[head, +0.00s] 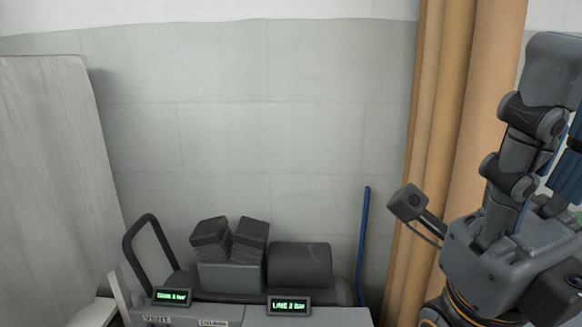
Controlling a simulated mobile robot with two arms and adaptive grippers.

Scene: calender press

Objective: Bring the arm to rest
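My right gripper (556,75) stands large and close at the right edge in the head view, pointing up. One jointed grey finger shows clearly. The other side is mostly cut off by the frame edge, so I cannot tell how far the fingers are apart. I see nothing held in the visible part. My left gripper is not in view. The calender press (230,313) is at the bottom centre, apart from the gripper in the picture, with two green-lit displays on its front.
Tall tan rolls (440,130) stand behind my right gripper. A blue rod (363,245) rises right of the press. A pale grey panel (50,170) stands at the left. The wall (260,120) above the press is bare.

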